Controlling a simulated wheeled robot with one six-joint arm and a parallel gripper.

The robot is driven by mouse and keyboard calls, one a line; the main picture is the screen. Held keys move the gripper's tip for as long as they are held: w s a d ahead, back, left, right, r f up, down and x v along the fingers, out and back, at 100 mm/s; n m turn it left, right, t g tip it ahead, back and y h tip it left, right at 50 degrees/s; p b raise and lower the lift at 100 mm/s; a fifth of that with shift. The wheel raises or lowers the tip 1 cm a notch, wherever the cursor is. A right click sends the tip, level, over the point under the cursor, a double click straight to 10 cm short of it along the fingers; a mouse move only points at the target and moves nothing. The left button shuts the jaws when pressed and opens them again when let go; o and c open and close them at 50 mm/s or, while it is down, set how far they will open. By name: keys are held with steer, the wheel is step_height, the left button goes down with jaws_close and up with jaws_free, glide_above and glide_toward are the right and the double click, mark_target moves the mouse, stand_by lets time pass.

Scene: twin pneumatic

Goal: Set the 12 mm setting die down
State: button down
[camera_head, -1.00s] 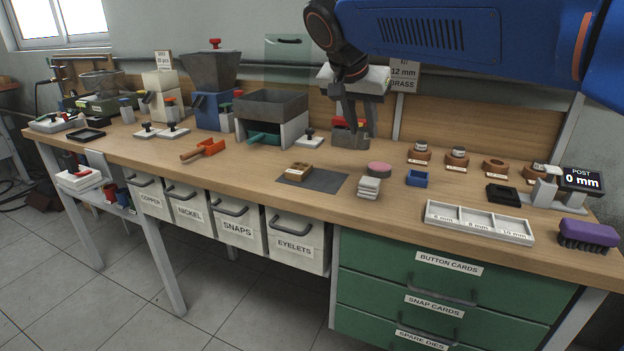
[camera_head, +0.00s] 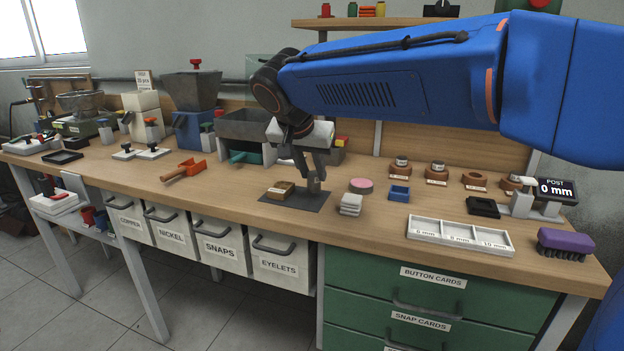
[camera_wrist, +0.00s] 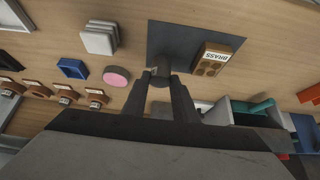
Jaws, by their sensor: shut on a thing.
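My gripper (camera_head: 305,178) is shut on the setting die (camera_head: 314,184), a small dark grey cylinder, over the right part of the dark mat (camera_head: 318,199). In the wrist view the die (camera_wrist: 161,79) sits between the two fingertips (camera_wrist: 161,82), over the mat (camera_wrist: 165,38). The die looks upright and close to the mat, but I cannot tell whether it touches it. The fingers hide part of it.
A wooden block labelled BRASS (camera_wrist: 212,60) lies on the mat beside the die. A pink disc (camera_head: 361,186), a stack of white pads (camera_head: 351,204) and a blue tray (camera_head: 399,193) stand to the right. Brown die holders (camera_head: 436,174) line the back.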

steer(key=shift+f, duration=1.15)
steer(key=shift+f, duration=0.1)
steer(key=c, duration=1.4)
jaws_free()
steer(key=shift+c, duration=0.2)
steer(key=v, duration=1.2)
